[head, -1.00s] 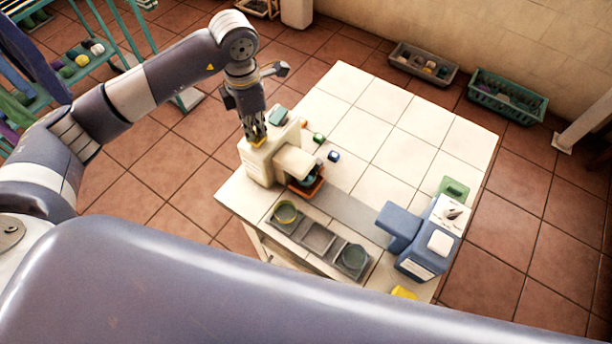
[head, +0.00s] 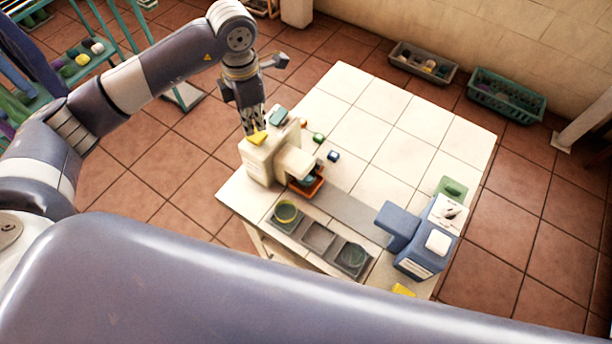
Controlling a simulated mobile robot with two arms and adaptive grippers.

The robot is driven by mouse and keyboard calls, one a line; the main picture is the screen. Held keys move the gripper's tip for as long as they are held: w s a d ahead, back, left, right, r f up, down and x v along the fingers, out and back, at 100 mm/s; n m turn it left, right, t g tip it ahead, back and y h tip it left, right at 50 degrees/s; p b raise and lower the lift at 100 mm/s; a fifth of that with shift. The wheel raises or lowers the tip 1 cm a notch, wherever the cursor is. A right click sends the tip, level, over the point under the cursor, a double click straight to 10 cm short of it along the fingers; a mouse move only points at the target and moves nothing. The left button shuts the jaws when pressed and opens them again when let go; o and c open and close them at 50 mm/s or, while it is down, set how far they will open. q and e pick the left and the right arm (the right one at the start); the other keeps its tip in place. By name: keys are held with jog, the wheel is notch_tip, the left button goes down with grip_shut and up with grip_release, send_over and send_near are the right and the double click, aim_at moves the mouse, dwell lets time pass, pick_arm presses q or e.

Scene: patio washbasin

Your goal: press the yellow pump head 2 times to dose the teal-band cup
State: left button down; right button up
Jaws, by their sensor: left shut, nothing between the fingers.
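The yellow pump head (head: 257,138) sits on top of the cream dispenser (head: 258,163) at the table's left corner. My left gripper (head: 252,130) is shut and empty, pointing down just above and behind the yellow head. Whether it touches the head is hard to tell. A dark teal cup (head: 307,181), probably the teal-band cup, stands under the dispenser's spout on an orange tray (head: 312,191). The spout hides part of it. My right gripper is not in view.
A blue dispenser (head: 420,238) stands at right.

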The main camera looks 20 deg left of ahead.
aim_at(256, 135)
pick_arm(q)
jog(key=shift+f, duration=0.2)
jog(key=shift+f+b, duration=1.4)
jog(key=shift+b, duration=0.15)
jog(key=shift+r, duration=0.2)
jog(key=shift+r+p, duration=0.7)
jog(key=shift+r, duration=0.7)
jog(key=shift+r, duration=0.1)
notch_tip(256, 135, up, 6)
jog(key=p, duration=0.2)
jog(key=shift+p, duration=0.4)
